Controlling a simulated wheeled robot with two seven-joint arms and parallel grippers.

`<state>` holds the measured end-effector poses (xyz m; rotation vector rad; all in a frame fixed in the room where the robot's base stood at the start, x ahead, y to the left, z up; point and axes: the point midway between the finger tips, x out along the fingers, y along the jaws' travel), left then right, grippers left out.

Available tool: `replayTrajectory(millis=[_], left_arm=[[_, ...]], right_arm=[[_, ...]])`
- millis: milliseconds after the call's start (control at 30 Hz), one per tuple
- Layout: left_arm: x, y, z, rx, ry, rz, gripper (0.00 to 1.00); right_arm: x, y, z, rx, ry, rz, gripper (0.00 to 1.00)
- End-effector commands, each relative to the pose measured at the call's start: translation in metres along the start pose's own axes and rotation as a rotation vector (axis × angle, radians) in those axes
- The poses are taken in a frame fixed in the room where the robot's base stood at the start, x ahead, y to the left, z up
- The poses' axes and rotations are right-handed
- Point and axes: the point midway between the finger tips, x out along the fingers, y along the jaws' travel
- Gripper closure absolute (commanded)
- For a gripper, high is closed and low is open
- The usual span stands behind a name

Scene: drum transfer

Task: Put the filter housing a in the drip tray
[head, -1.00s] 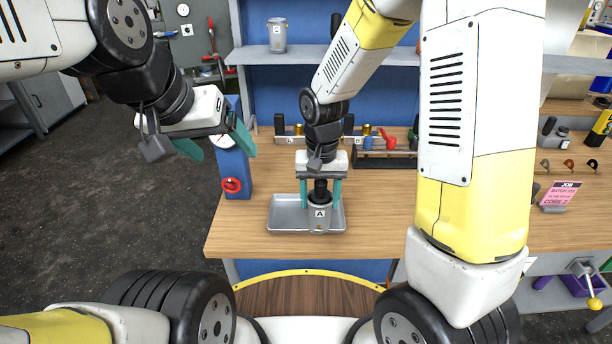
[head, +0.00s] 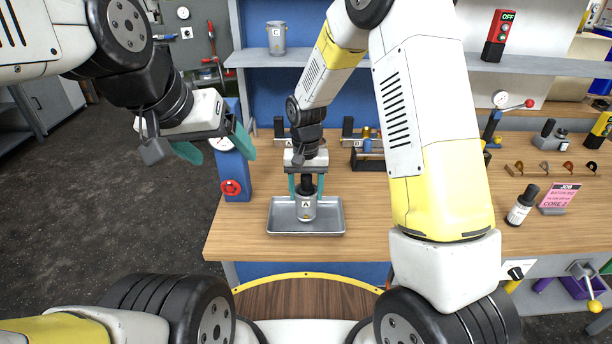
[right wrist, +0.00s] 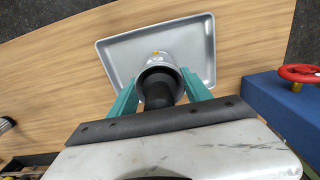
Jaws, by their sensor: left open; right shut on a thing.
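The filter housing a (head: 306,208) is a grey metal cylinder with a black top and a label reading A. It is upright over the middle of the drip tray (head: 330,227), a shallow grey metal tray on the wooden bench. I cannot tell whether its bottom touches the tray floor. My right gripper (head: 306,186) is shut on the housing from above. The right wrist view shows its teal fingers on both sides of the housing (right wrist: 160,62), with the tray (right wrist: 205,45) beyond. My left gripper (head: 215,148) is open and empty, up at the left, away from the tray.
A blue block with a red handwheel (head: 231,188) stands left of the tray. A similar housing marked C (head: 276,38) sits on the shelf. A dropper bottle (head: 522,205) and pink job card (head: 560,197) are at the right.

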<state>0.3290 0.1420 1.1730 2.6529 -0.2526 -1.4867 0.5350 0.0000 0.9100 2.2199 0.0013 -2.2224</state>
Motion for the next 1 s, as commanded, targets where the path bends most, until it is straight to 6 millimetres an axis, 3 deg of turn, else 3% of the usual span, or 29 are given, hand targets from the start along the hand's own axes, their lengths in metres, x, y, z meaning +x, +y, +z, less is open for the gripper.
replayTrajectory(millis=[300, 333, 400, 767, 867, 1000], left_arm=[[0.000, 0.000, 0.000, 0.000, 0.000, 0.000, 0.20], [0.000, 0.000, 0.000, 0.000, 0.000, 0.000, 0.20], [0.000, 0.000, 0.000, 0.000, 0.000, 0.000, 0.20], [0.000, 0.000, 0.000, 0.000, 0.000, 0.000, 0.20], [0.000, 0.000, 0.000, 0.000, 0.000, 0.000, 0.20], [0.000, 0.000, 0.000, 0.000, 0.000, 0.000, 0.20]], right_arm=[[0.002, 0.000, 0.000, 0.001, 0.001, 0.000, 1.00], [0.002, 0.000, 0.000, 0.001, 0.000, 0.000, 0.37], [0.002, 0.000, 0.000, 0.001, 0.000, 0.000, 0.24], [0.000, 0.000, 0.000, 0.001, 0.001, -0.001, 0.21], [-0.009, 0.000, -0.001, 0.001, 0.002, -0.001, 0.21], [-0.034, 0.000, -0.001, 0.002, 0.006, -0.003, 0.21]])
